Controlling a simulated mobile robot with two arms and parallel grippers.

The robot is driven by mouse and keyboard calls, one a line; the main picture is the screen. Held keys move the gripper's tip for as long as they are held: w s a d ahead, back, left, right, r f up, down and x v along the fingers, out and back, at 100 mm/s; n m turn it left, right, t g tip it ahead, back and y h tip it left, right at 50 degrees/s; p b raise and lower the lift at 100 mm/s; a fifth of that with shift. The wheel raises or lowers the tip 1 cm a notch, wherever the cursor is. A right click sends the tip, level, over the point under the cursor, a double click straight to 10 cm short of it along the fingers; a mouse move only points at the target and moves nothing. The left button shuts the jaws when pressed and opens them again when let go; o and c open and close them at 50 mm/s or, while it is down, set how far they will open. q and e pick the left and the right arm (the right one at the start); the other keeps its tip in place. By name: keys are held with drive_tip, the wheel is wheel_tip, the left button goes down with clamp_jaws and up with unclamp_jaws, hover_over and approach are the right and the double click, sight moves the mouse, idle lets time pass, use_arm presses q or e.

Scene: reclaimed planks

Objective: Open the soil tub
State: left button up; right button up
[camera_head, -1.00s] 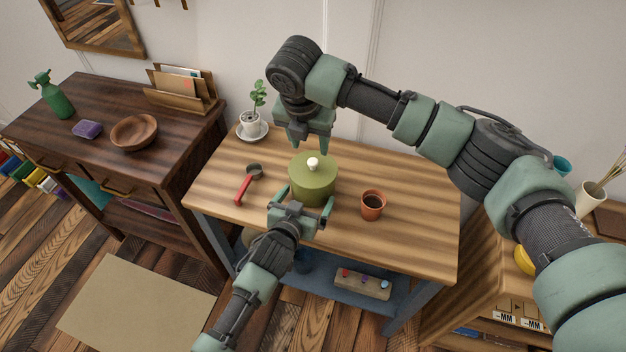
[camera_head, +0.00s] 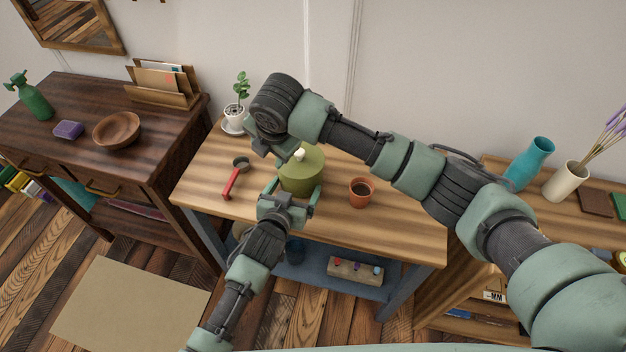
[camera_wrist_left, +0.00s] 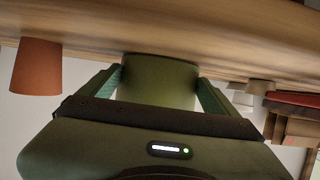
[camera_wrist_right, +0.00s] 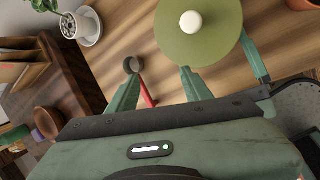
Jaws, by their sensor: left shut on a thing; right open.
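The soil tub (camera_head: 298,184) is a round olive-green pot with a wide green lid (camera_head: 312,165) and a white knob (camera_head: 299,155) on top. It stands upright on the wooden table with the lid on. My left gripper (camera_head: 292,194) is shut on the tub body from the front, a finger on each side, as the left wrist view shows around the tub (camera_wrist_left: 160,82). My right gripper (camera_wrist_right: 160,85) is open and empty, beside the lid and apart from the knob (camera_wrist_right: 191,21). In the head view its fingers are partly hidden by its own wrist.
A red-handled scoop (camera_head: 232,180) lies left of the tub, below my right fingers. A terracotta pot (camera_head: 361,192) with dark content stands to the right. A potted plant (camera_head: 235,115) stands at the back left corner. The table's right part is clear.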

drive_tip(key=s+a+f+m+t+y, duration=0.2)
drive_tip(key=a+f+m+y, duration=0.1)
drive_tip(key=a+m, duration=0.3)
drive_tip(key=m+t, duration=0.9)
drive_tip(key=m, duration=1)
approach(301, 156)
drive_tip(key=shift+h, duration=0.4)
drive_tip(key=x, duration=1.1)
drive_tip(key=shift+w+a, duration=0.1)
drive_tip(key=shift+a, duration=0.15)
